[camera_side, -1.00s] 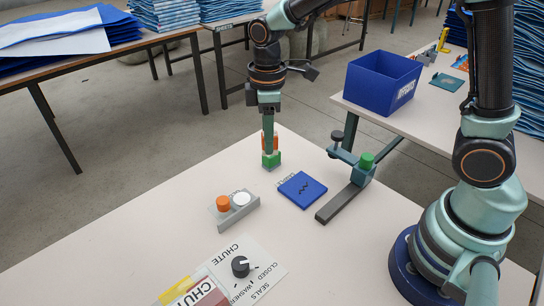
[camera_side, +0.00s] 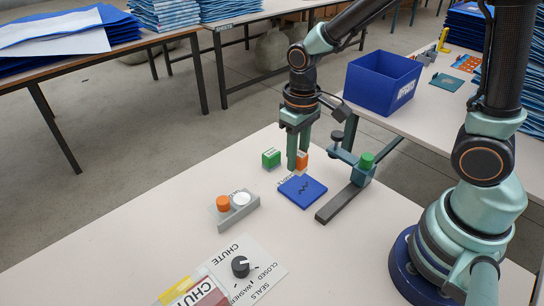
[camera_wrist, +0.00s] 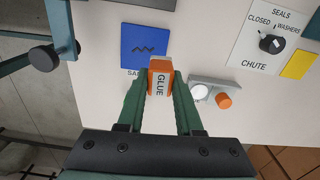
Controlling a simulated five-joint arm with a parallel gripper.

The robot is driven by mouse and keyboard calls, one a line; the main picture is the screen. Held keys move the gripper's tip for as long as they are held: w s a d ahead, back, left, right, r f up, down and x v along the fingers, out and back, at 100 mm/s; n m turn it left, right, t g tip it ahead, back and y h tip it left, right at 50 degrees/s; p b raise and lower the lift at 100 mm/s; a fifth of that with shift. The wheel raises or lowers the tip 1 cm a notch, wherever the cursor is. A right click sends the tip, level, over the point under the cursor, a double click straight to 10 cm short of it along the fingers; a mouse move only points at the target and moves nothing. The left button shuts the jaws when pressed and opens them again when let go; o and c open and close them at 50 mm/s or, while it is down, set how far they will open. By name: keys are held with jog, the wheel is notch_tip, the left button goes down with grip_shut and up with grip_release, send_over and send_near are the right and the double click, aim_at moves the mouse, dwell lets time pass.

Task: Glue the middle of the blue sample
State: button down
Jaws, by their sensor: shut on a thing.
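The blue sample (camera_side: 303,190) is a flat square on the table with a black zigzag mark in its middle. It also shows in the wrist view (camera_wrist: 143,40), where the glue overlaps its lower right corner. My gripper (camera_side: 297,163) is shut on the glue (camera_wrist: 160,80), an orange and white piece labelled GLUE. In the side view the orange glue (camera_side: 302,160) appears just behind the sample's far edge; its exact height is hard to tell. The sample's zigzag is uncovered in both views. A green block (camera_side: 271,158) stands on the table left of my gripper.
A grey button box (camera_side: 235,210) with orange and white buttons is at left front. The chute dial panel (camera_side: 245,268) lies nearer. A blue bin (camera_side: 383,82) stands at the back right.

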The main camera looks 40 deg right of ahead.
jog(key=shift+s+a+f, duration=0.1)
jog(key=shift+f, duration=3.65)
jog(key=shift+d+f, duration=0.2)
jog(key=shift+d, duration=0.1)
jog(key=shift+d+r, duration=0.25)
jog(key=shift+d, duration=0.7)
jog(key=shift+d+r, duration=0.25)
jog(key=shift+d, duration=1.95)
jog(key=shift+a, duration=3.15)
jog(key=shift+w+a, duration=0.35)
jog(key=shift+w, duration=0.4)
jog(key=shift+s+d, duration=0.1)
jog(key=shift+d, duration=3.45)
jog(key=shift+a, duration=3.4)
jog(key=shift+a+r, duration=0.15)
jog(key=shift+r, duration=0.15)
jog(key=shift+f, duration=0.1)
jog(key=shift+r, duration=3.15)
